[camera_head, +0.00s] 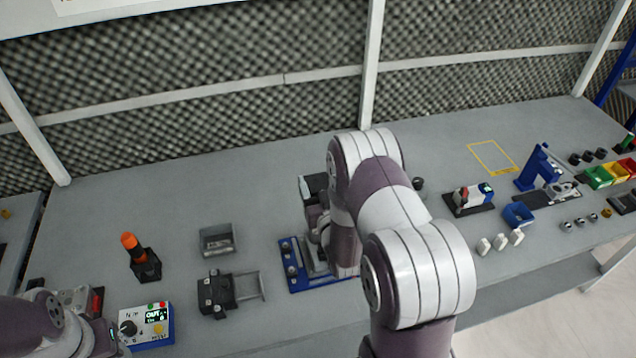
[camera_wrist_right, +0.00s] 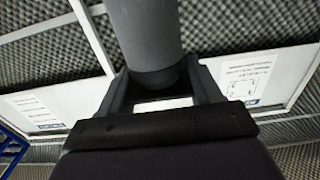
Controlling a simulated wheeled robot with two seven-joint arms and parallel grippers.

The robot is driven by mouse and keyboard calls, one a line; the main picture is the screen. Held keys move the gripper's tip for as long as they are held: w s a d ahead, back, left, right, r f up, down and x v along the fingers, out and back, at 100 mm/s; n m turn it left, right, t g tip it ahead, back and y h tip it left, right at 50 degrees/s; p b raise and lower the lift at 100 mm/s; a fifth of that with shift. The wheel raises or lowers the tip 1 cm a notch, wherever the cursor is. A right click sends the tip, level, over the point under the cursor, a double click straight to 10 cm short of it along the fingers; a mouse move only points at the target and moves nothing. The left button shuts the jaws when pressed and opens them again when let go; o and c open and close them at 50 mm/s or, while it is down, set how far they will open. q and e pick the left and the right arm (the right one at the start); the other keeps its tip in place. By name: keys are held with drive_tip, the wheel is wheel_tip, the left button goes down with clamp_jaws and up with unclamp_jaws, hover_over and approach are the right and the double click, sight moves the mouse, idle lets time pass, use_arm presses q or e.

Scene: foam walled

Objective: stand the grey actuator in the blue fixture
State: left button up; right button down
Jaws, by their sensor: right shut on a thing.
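In the right wrist view my right gripper (camera_wrist_right: 161,88) is shut on the grey actuator (camera_wrist_right: 147,35), a smooth grey cylinder that runs up out of the top of the picture. In the head view my right arm covers most of the gripper and the actuator. The blue fixture (camera_head: 290,262) lies on the bench as a blue base with dark knobs and a grey middle part. My right arm stands over its right side, so that side is partly hidden. I cannot tell whether the actuator touches it. Part of my left arm shows at the lower left, with no fingers visible.
Left of the fixture are a grey tray (camera_head: 217,240), a dark slide device (camera_head: 216,294), an orange-topped post (camera_head: 131,244) and a control box (camera_head: 148,325). At the right stand a blue bin (camera_head: 518,215) and white blocks (camera_head: 500,242). A foam wall closes the back.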

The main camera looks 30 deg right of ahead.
use_arm(q)
drive_tip(key=shift+f+b, duration=0.65)
drive_tip(key=shift+f, duration=0.1)
use_arm(e)
drive_tip(key=shift+f, duration=0.65)
drive_tip(key=shift+c, duration=0.7)
unclamp_jaws()
use_arm(q)
drive_tip(key=shift+r, duration=0.1)
